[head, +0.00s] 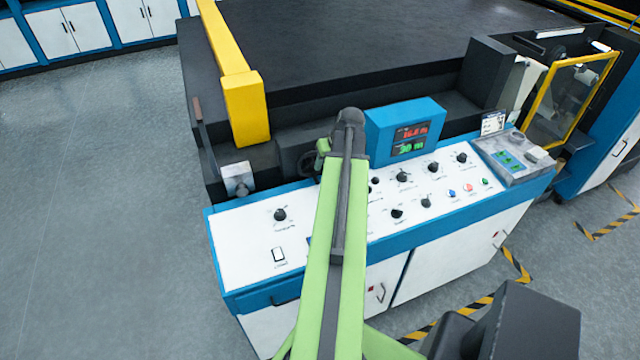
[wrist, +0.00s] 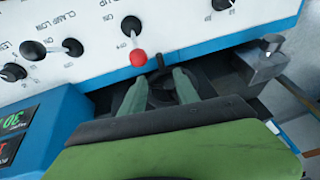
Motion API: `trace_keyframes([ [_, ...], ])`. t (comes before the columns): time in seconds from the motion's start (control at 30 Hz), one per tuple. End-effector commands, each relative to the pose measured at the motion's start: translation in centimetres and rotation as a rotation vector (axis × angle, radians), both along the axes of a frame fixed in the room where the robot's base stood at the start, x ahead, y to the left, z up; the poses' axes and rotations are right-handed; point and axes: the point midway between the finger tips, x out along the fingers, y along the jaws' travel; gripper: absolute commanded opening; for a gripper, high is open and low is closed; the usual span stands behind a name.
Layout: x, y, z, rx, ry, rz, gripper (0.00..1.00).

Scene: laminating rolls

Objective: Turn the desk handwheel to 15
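The desk handwheel (head: 291,160) is a dark wheel in the recess behind the panel, just left of the display in the head view. My arm hides part of it there. In the wrist view its dark rim (wrist: 160,98) shows between my green fingers, with a short black handle (wrist: 160,62) near the fingertips. My gripper (wrist: 160,75) is open, fingers apart on either side of the handle, with gaps visible; I cannot tell whether either finger touches the wheel. The blue display (head: 410,138) shows a red number, seemingly 16.0, above a green 30.
The white control panel (head: 245,250) carries several black knobs. A red-tipped lever (wrist: 138,57) stands close to my fingertips. A metal block (head: 237,178) sits left of the wheel, near a yellow post (head: 247,110). Grey floor (head: 90,200) is clear at left.

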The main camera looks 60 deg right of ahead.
Motion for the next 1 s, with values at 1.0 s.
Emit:
trace_keyframes([
  [1.0, 3.9, -1.2, -9.0, 0.0, 0.0, 0.001, 0.06],
])
